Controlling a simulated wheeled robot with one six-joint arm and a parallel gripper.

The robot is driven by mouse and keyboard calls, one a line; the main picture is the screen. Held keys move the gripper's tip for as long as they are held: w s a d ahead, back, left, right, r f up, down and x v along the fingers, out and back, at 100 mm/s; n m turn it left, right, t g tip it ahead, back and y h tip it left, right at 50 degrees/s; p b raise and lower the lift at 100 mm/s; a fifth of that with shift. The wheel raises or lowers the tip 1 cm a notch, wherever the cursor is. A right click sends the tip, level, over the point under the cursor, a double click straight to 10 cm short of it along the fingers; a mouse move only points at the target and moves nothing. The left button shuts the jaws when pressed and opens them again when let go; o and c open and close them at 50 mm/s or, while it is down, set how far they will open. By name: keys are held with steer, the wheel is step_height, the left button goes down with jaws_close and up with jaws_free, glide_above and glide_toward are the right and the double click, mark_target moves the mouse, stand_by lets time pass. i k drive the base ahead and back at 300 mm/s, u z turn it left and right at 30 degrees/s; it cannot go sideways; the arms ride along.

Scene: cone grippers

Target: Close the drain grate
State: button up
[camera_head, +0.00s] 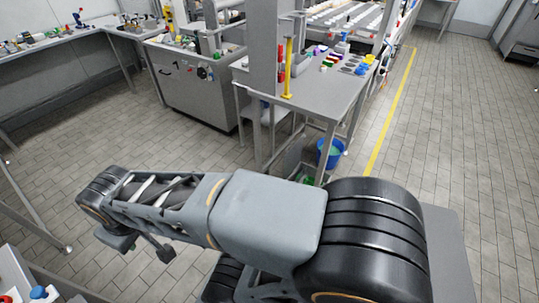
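I cannot make out a drain grate on the tiled floor (450,150) in this view. My arm stretches across the lower middle of the picture and covers part of the floor. Small dark parts stick out below the arm's left end; they may belong to my gripper, but its fingertips cannot be made out. I see nothing held there.
A grey worktable (310,92) with small coloured items stands ahead, a blue bucket (329,154) beneath it. A grey cabinet (195,88) stands left of it. A yellow floor line (390,112) runs along the open tiled floor at right. Benches line the left.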

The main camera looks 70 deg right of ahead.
mark_target(292, 158)
steer(key=i, duration=0.6)
steer(key=z, duration=1.3)
steer(key=i, duration=1.65)
steer(key=z, duration=0.75)
steer(key=i, duration=1)
steer(key=z, duration=1)
